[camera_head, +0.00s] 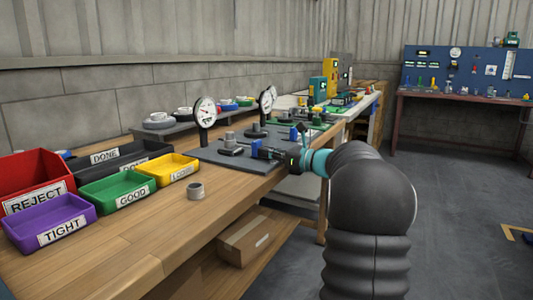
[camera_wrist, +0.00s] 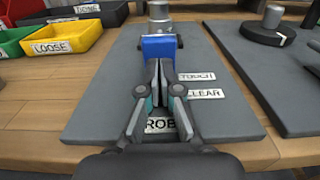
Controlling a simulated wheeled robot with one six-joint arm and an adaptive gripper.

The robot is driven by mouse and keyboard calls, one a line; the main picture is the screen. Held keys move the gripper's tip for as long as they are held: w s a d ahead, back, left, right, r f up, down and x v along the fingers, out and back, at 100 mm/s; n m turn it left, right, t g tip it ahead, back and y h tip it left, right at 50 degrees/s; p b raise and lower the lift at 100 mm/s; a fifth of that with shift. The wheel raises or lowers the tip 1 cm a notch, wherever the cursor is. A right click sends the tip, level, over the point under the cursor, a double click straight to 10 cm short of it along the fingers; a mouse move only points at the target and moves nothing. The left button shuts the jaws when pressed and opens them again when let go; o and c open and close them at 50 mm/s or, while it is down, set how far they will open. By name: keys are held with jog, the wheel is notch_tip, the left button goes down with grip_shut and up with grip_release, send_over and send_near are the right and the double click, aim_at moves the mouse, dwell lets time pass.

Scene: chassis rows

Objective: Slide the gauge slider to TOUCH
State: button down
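The gauge slider is a blue block (camera_wrist: 159,48) on a dark grey plate (camera_wrist: 100,100), in front of a grey metal cylinder (camera_wrist: 160,12). The TOUCH label (camera_wrist: 197,76) lies to the right of my fingers, with the CLEAR label (camera_wrist: 203,94) nearer to me. My gripper (camera_wrist: 162,68) has its fingertips together at the near face of the blue block, with nothing seen between them. I cannot tell whether they touch it. In the head view my gripper (camera_head: 272,153) reaches over the plate from the right; the blue block (camera_head: 255,147) shows just beyond it.
A label (camera_wrist: 160,125) reading ROB is partly hidden by my fingers. Dial gauges (camera_head: 204,112) stand along the bench.

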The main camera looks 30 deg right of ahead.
jog(key=v, duration=1.4)
jog(key=shift+p, duration=0.3)
notch_tip(320, 180, down, 12)
jog(key=s+a+n+g+h, duration=0.1)
jog(key=s+n+g+h, duration=0.2)
jog(key=n+g, duration=0.15)
jog(key=s+a+f+n+g+h, duration=0.1)
jog(key=s+a+f+n+g, duration=0.35)
jog(key=s+a+n, duration=0.3)
jog(key=s+a+n+h, duration=0.5)
jog(key=s+a+n, duration=1.2)
jog(key=a, duration=0.4)
jog(key=shift+s+a+r+h, duration=0.35)
jog(key=shift+s+r+h, duration=0.05)
jog(key=shift+r, duration=0.1)
